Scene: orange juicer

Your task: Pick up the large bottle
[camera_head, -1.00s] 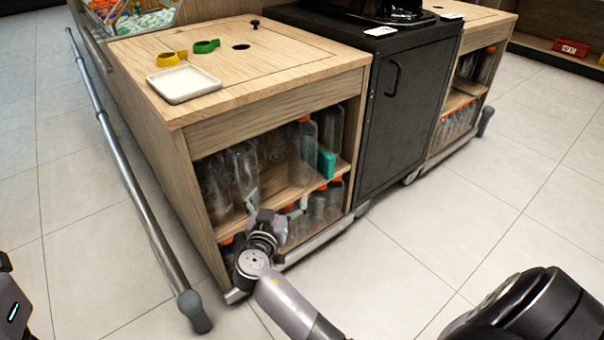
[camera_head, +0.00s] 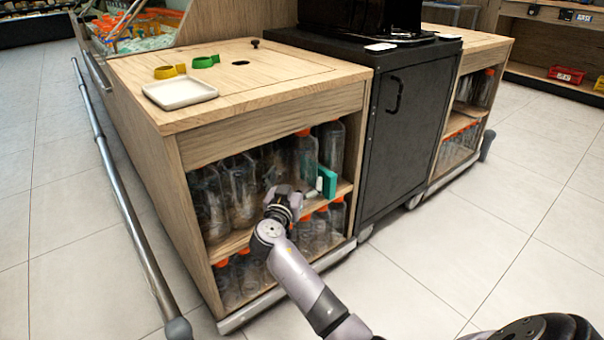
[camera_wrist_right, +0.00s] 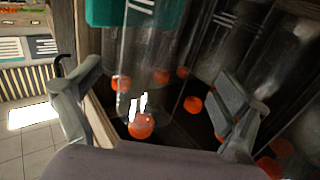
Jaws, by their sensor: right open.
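A large clear bottle with an orange cap (camera_head: 305,150) stands upright on the upper shelf, among other clear bottles. My right gripper (camera_head: 296,184) is at the front of the upper compartment, just below and in front of this bottle. In the right wrist view, the right gripper (camera_wrist_right: 157,90) is open. Its two grey fingers are spread wide, with clear bottle walls showing ahead between them. Nothing is visibly clamped. Whether a finger touches a bottle, I cannot tell. My left gripper is not in view.
A teal block (camera_head: 327,182) sits at the upper shelf front, right of the gripper. Several smaller orange-capped bottles (camera_head: 320,228) stand on the lower shelf. A black cabinet (camera_head: 405,130) adjoins on the right. A white tray (camera_head: 180,93) lies on top. The floor in front is clear.

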